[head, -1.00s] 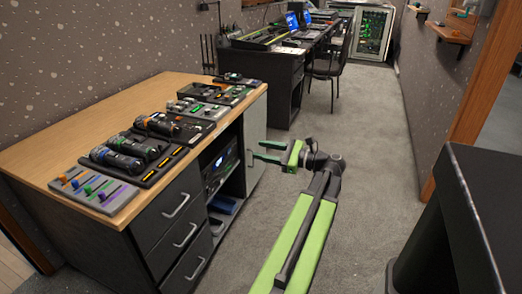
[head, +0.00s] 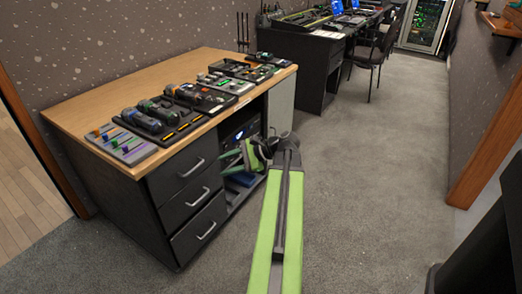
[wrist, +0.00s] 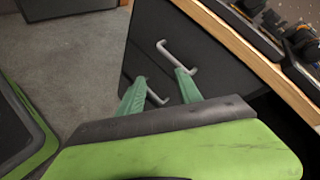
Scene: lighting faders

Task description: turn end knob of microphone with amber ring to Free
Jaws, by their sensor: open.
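Several dark cylindrical microphones lie in black trays on the wooden desk top. One microphone (head: 186,94) has an orange-amber patch at its left end, but whether this is its ring is too small to tell. A microphone with blue (head: 156,109) and a greyish one (head: 141,120) lie nearer the front. In the wrist view, dark tray items with some amber (wrist: 270,20) show at the upper right edge. Knob markings cannot be read. My gripper (head: 231,158) is open and empty, in front of the desk and below its top, apart from the microphones. Its green fingers (wrist: 159,85) point toward the drawer fronts.
The desk (head: 85,110) has drawers with metal handles (head: 193,167) and an open shelf bay. A panel with coloured faders (head: 121,143) lies at its near left corner. A chair (head: 372,55) and another desk stand behind. The grey carpet (head: 350,170) is clear on the right.

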